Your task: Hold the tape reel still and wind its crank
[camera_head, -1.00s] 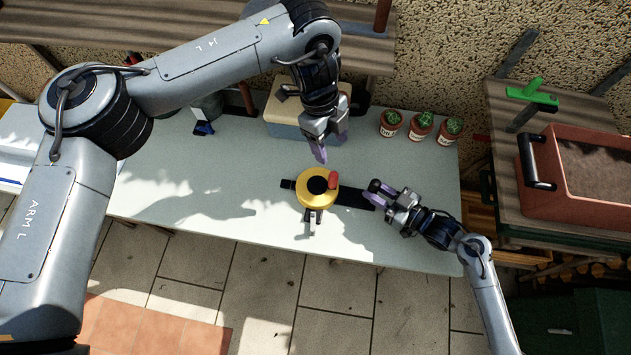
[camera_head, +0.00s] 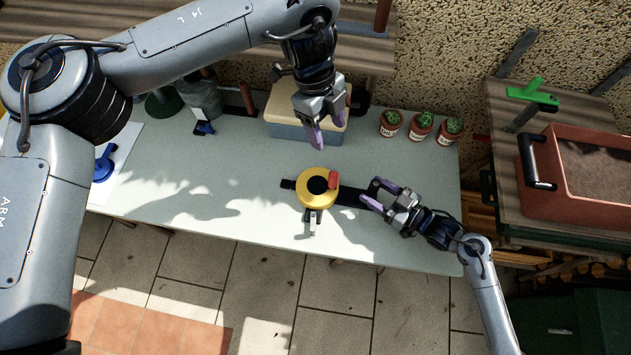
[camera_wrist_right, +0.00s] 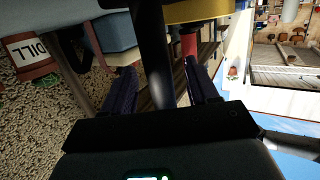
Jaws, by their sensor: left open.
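The tape reel (camera_head: 308,199) is a round yellow case with a black hub, on the pale bench. A red knob (camera_head: 333,180) stands at its right edge; the knob also shows in the right wrist view (camera_wrist_right: 189,43). A grey metal piece juts from the reel's near side. A black strip (camera_head: 351,196) extends from the reel to the right. My left gripper (camera_head: 328,134) is open and empty, behind and above the reel, apart from it. My right gripper (camera_head: 375,193) is open right of the reel, with the black strip between its spread fingers in the wrist view.
A cream-topped blue box (camera_head: 290,103) stands behind my left gripper. Several potted plants (camera_head: 420,127) stand at the bench's back right. A blue tool (camera_head: 104,165) lies on white paper at left. A red planter (camera_head: 575,170) is at far right. Bench left of the reel is clear.

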